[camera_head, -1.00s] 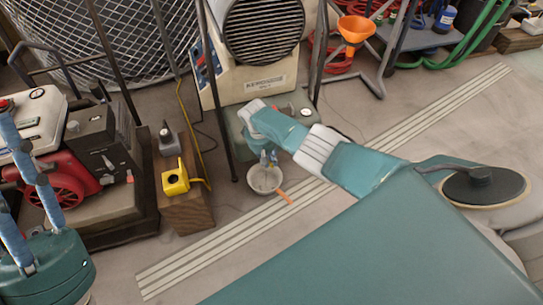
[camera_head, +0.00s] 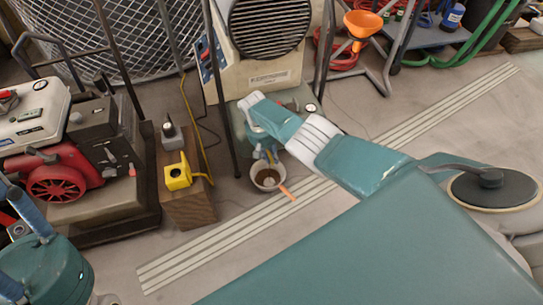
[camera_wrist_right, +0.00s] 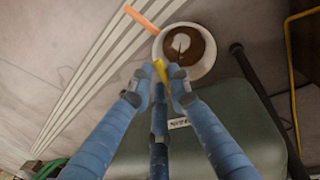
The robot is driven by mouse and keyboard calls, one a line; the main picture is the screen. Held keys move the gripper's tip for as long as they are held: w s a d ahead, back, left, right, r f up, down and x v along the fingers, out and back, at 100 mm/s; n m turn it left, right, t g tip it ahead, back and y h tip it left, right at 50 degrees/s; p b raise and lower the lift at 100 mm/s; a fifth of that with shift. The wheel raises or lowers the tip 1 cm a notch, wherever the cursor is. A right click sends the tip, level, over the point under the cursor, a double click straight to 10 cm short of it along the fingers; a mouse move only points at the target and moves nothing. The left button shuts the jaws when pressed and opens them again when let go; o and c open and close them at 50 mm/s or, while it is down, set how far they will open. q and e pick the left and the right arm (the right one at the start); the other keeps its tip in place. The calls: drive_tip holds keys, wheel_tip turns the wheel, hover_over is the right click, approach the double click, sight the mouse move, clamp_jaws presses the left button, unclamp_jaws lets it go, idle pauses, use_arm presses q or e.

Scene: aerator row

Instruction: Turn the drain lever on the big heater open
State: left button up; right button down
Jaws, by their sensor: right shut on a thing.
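The big heater (camera_head: 268,68) is a cream unit with a round dark grille, above a grey-green tank (camera_head: 316,106) that also shows in the right wrist view (camera_wrist_right: 245,120). My right gripper (camera_head: 264,158) is low at the tank's front edge, shut on the yellow drain lever (camera_wrist_right: 159,70). The lever's tip shows between the fingertips; the rest is hidden. Just beyond it, a white pan (camera_wrist_right: 209,62) holds brown liquid, and a thin dark streak shows over it. My left gripper (camera_head: 28,222) is partly in view at the lower left; its fingertips are cut off.
A wooden block (camera_head: 190,207) with a yellow item (camera_head: 178,177) stands left of the pan. A red-wheeled machine (camera_head: 65,180) is further left. A dark upright bar (camera_head: 222,90) rises beside the tank.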

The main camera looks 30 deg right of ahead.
drive_tip(key=c, duration=1.6)
unclamp_jaws()
drive_tip(key=shift+c, duration=0.2)
drive_tip(key=shift+r, duration=0.1)
wheel_tip(320, 180, up, 12)
drive_tip(key=a, duration=0.2)
drive_tip(key=shift+w+a+f, duration=0.2)
drive_tip(key=shift+w, duration=0.1)
